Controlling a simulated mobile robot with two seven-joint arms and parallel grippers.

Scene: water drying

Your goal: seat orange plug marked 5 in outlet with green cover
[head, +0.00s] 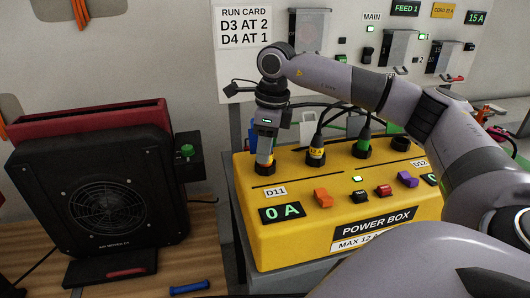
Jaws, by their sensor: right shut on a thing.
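My right gripper (265,160) points down at the left end of the yellow power box (300,235), above the D11 label. It is shut on a plug, mostly hidden between the fingers; a little orange shows at the fingertips. I cannot read a 5 or tell whether the plug is fully in. A green piece (392,128), which looks like a raised outlet cover, stands at the back right of the box. A dark round outlet (400,144) is in front of it and looks empty. My left gripper is not in view.
A yellow-marked plug (316,154) and a green-marked plug (364,146) with black cords stand in middle outlets. Coloured switches (383,190) line the box front. A black air mover (95,195) stands left. My right arm crosses above the box's right side.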

